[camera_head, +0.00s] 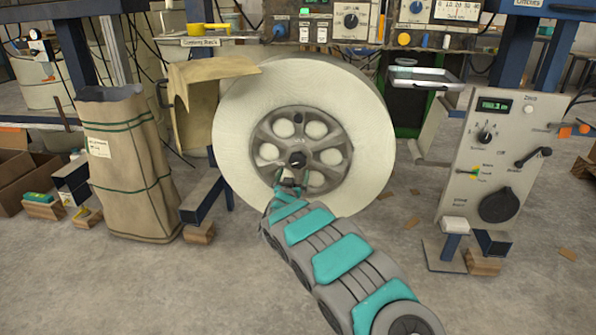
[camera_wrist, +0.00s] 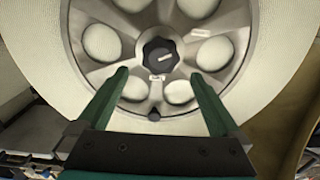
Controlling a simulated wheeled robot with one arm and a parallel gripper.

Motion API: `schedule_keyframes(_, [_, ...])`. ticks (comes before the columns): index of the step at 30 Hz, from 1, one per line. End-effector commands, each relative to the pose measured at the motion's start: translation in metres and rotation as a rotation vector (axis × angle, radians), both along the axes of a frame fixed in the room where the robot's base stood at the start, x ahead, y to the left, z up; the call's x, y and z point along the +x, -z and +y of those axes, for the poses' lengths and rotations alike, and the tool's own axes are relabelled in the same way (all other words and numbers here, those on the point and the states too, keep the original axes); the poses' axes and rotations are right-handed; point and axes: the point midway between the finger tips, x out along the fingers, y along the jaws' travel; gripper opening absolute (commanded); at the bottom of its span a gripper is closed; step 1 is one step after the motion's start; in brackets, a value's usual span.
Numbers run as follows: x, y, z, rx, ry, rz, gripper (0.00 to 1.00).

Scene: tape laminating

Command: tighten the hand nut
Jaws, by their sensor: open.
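The hand nut (camera_wrist: 159,56) is a dark lobed knob at the centre of a grey spoked hub (camera_wrist: 205,58). In the head view the nut (camera_head: 297,159) shows small and dark in the middle of the hub (camera_head: 268,133). The hub sits in a large off-white tape roll (camera_head: 361,123). My gripper (camera_wrist: 161,80) is open, its two green fingers apart, one to each side below the nut in the wrist view. Nothing is between the fingers. In the head view my gripper (camera_head: 291,180) is just below the nut, in front of the hub.
A tall brown paper sack (camera_head: 127,165) stands left of the roll. A grey control panel (camera_head: 505,155) with dials stands at the right. A metal tray (camera_head: 425,78) is behind at the right. The concrete floor (camera_head: 200,290) in front is mostly clear.

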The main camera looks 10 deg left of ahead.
Motion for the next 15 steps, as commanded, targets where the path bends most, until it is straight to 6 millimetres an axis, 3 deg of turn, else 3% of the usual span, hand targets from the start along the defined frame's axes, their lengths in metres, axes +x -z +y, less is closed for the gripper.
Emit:
schedule_keyframes(7, [0.007, 0.006, 0.003, 0.005, 0.009, -0.012, 1.0])
schedule_keyframes(15, [0.036, 0.005, 0.002, 0.009, 0.009, -0.013, 1.0])
